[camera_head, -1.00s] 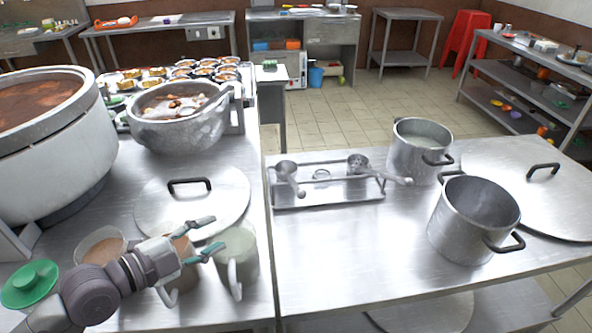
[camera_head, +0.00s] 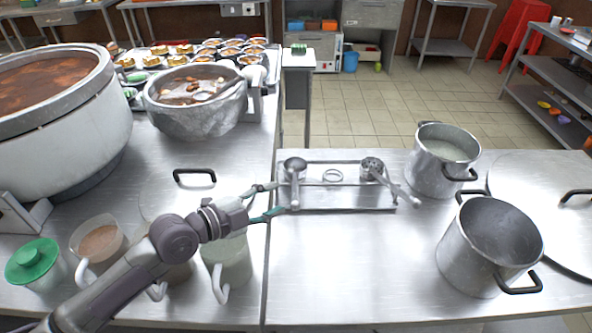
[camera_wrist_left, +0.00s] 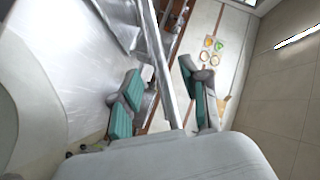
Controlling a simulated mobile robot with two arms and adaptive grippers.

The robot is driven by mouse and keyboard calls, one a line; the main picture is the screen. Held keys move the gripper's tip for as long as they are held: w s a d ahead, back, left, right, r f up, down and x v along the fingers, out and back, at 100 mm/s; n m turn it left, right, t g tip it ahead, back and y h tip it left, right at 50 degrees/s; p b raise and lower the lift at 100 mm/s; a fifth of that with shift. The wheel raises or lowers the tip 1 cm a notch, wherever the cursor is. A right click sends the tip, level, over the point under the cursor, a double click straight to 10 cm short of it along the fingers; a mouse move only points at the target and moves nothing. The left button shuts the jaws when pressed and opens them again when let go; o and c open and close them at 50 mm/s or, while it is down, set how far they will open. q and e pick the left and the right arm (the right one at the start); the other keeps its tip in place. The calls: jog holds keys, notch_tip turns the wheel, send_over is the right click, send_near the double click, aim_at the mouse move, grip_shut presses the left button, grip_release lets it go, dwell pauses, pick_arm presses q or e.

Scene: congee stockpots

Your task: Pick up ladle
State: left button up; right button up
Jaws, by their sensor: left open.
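A metal ladle (camera_head: 294,166) rests on the left end of a shallow metal rack (camera_head: 335,210), its handle pointing toward me. A second, strainer-like ladle (camera_head: 373,166) lies at the rack's right end, its handle slanting down right. My left gripper (camera_head: 280,198) is open at the left ladle's handle end, at the rack's left edge. In the left wrist view a long grey bar (camera_wrist_left: 165,65) shows between the spread teal fingertips (camera_wrist_left: 158,80); I cannot tell whether it is the handle or a rack edge. My right gripper is out of view.
Two metal pots, one filled (camera_head: 443,158) and one empty (camera_head: 488,245), stand right of the rack. A lid (camera_head: 160,195), mugs (camera_head: 228,262) and a green-lidded container (camera_head: 36,262) are near my left arm. The counter in front of the rack is clear.

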aim_at(295, 187)
pick_arm(q)
jog(key=p+x, duration=0.1)
jog(key=x, duration=0.6)
jog(key=shift+d, duration=0.1)
jog(key=shift+s, duration=0.1)
jog(key=shift+c, duration=0.9)
grip_shut()
